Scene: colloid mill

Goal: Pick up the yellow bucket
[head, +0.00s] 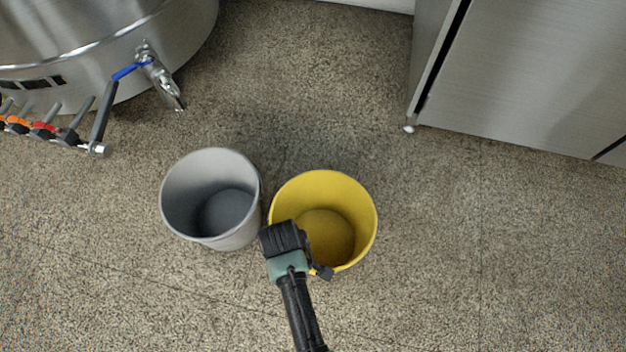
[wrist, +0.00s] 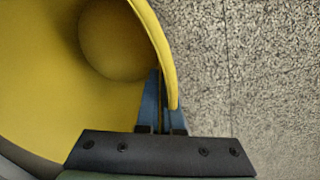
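The yellow bucket (head: 348,197) stands upright and open on the floor, just right of the grey bucket, with nothing seen inside it. My gripper (head: 288,250) is at its near left rim in the head view, where the hand hides the fingers and part of the rim. In the wrist view, the bucket wall (wrist: 160,40) runs down to the fingers of my gripper (wrist: 163,105). The two fingers are close together, one inside the bucket and one outside, shut on the rim.
A grey bucket (head: 180,203) stands close beside the yellow one. A steel vessel (head: 120,45) with a blue-handled tap (head: 160,78) and other valve handles is at upper left. A steel cabinet (head: 530,75) stands at upper right. The floor to the right is clear.

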